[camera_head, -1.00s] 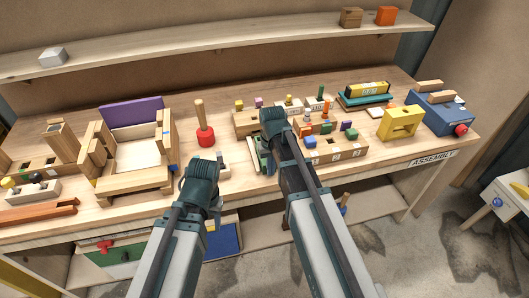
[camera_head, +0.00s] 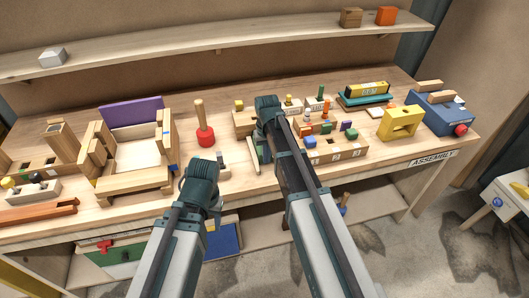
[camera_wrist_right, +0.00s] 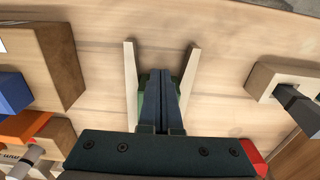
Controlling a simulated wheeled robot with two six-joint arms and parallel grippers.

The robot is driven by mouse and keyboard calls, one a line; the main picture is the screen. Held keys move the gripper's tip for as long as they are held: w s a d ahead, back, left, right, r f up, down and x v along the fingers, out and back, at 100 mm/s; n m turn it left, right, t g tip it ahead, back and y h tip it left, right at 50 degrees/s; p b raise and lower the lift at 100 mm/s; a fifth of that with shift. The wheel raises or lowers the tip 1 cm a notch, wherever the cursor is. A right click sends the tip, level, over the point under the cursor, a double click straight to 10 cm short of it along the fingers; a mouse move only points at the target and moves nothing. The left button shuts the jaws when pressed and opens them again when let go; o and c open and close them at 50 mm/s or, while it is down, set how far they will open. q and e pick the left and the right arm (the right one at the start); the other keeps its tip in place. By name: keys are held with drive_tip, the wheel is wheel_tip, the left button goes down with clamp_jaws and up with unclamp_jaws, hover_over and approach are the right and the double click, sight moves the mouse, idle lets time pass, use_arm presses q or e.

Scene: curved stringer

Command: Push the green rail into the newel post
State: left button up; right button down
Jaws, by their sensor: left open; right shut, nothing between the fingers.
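My right gripper (camera_head: 263,148) points down at the bench, shut and empty. In the right wrist view its dark fingers (camera_wrist_right: 160,85) lie between two pale wooden strips (camera_wrist_right: 131,85) (camera_wrist_right: 190,83). A little green, likely the green rail (camera_wrist_right: 142,108), shows beside and beneath the fingers; most of it is hidden, and contact cannot be told. One pale strip (camera_head: 254,157) shows left of the gripper in the head view. I cannot pick out the newel post with certainty. My left gripper (camera_head: 202,178) is at the bench's front, left of the right one, open, with its fingertips mostly hidden.
A red mallet (camera_head: 206,137) stands behind my left gripper. A wooden tray with coloured blocks (camera_head: 335,152) is close on the right. A wooden box (camera_head: 133,185) stands left.

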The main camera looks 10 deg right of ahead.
drive_tip(key=shift+w, duration=1.75)
drive_tip(key=shift+s, duration=0.1)
drive_tip(key=shift+s, duration=0.1)
drive_tip(key=shift+s, duration=1.45)
wheel_tip(320, 180, up, 7)
drive_tip(key=p, duration=0.7)
